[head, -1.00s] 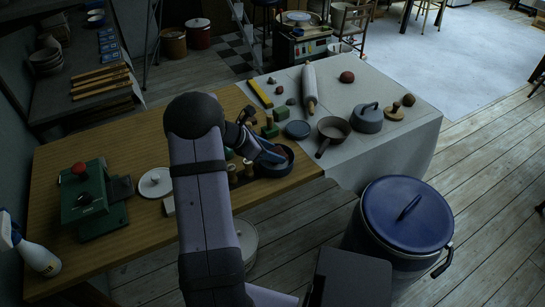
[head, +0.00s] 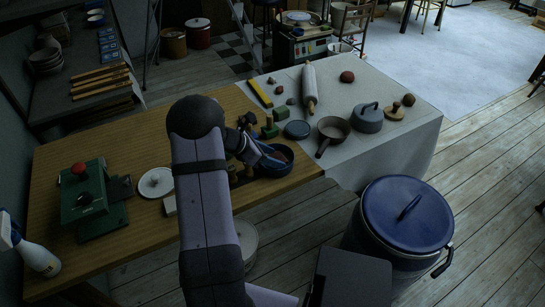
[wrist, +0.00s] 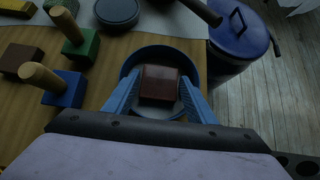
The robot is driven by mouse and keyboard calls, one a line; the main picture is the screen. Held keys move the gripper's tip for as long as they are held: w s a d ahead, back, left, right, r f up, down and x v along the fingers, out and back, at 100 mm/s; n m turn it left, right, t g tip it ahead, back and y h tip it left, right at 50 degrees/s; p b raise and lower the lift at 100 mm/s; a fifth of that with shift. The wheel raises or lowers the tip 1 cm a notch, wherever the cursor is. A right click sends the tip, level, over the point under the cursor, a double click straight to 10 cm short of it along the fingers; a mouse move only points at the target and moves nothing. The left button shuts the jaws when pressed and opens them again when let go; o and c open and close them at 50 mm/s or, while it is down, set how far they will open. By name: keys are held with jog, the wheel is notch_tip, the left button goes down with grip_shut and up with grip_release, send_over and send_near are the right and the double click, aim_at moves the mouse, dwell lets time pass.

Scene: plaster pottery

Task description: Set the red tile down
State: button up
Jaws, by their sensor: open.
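The red tile (wrist: 158,82) is a dark red-brown square block in the wrist view. It sits within a round dark blue dish (wrist: 135,62), which also shows in the head view (head: 288,166) near the front edge of the wooden table. My gripper (wrist: 158,92) has its two blue fingers apart, one on each side of the tile. Whether either finger touches the tile I cannot tell. In the head view my gripper (head: 268,157) is low over the dish, and my arm hides part of the table behind it.
Wooden-pegged blocks, one blue (wrist: 65,90) and one green (wrist: 82,46), stand left of the dish in the wrist view. A dark pan (head: 333,130) and a grey lidded pot (head: 369,119) stand on the white cloth. A blue-lidded bin (head: 405,213) stands on the floor at right.

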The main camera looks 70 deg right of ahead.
jog(key=v, duration=1.2)
jog(key=shift+r+b, duration=0.1)
jog(key=shift+b, duration=0.2)
jog(key=shift+w+a, duration=0.1)
jog(key=w+a+f+m+t+y, duration=0.15)
jog(key=w+a, duration=0.45)
jog(key=a, duration=0.6)
jog(key=w+a+f+m+t+y, duration=0.1)
jog(key=w+a+m+t, duration=0.15)
jog(key=w+a, duration=0.65)
jog(key=s+a+f+m+t+y, duration=0.1)
jog(key=s+a+m+y, duration=0.1)
jog(key=a, duration=1.1)
jog(key=s+a+m+t+y, duration=0.1)
jog(key=s+a, duration=0.4)
jog(key=a, duration=0.8)
jog(key=shift+f+m+y, duration=0.35)
jog(key=shift+m+y, duration=0.1)
jog(key=shift+m, duration=0.55)
jog(key=shift+a, duration=0.15)
